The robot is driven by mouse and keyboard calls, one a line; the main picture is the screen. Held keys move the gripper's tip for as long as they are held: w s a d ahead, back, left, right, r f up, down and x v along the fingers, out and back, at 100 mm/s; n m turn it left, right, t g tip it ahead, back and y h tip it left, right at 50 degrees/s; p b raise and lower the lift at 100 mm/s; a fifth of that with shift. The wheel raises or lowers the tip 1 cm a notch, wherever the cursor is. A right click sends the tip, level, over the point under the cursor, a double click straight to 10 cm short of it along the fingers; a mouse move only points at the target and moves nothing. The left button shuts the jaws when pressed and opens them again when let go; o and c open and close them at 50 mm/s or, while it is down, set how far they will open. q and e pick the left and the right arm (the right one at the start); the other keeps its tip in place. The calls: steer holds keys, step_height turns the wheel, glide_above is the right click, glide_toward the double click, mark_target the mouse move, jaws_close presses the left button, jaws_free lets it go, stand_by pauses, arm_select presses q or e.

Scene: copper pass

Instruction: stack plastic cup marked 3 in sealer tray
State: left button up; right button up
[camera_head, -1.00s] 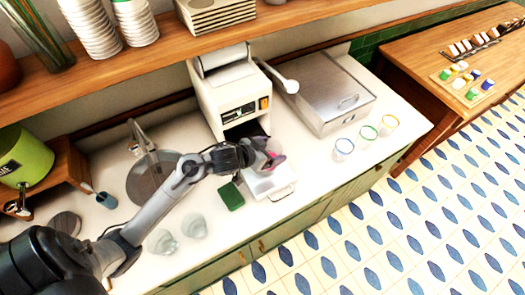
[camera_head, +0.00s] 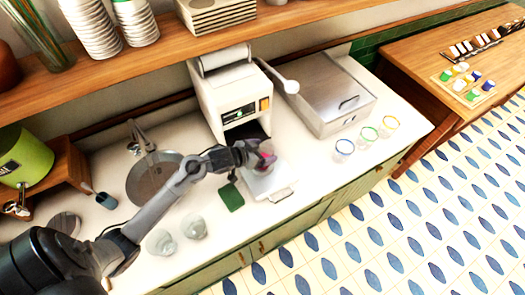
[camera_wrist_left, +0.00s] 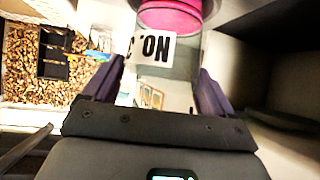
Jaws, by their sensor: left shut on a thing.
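My left gripper (camera_head: 257,155) is shut on a clear plastic cup (camera_head: 266,160) with pink contents, in front of the white sealer machine (camera_head: 235,100). In the left wrist view the cup (camera_wrist_left: 165,60) stands between the two dark fingers. It carries a white label reading "NO."; the number is cut off or unreadable. The white sealer tray (camera_head: 276,188) sticks out at the machine's front. The cup is at or just above this tray; I cannot tell whether it touches or is seated. The arm and gripper hide part of the tray. My right gripper is not in view.
A green cloth or sponge (camera_head: 231,197) lies left of the tray. Two clear empty cups (camera_head: 194,226) stand at the counter's front. Three colour-rimmed glasses (camera_head: 344,150) stand right, before a metal box (camera_head: 325,95). A round sink (camera_head: 153,178) lies left.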

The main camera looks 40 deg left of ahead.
arm_select(q)
steer(key=shift+f, duration=0.3)
steer(key=o, duration=1)
steer(key=shift+c, duration=0.2)
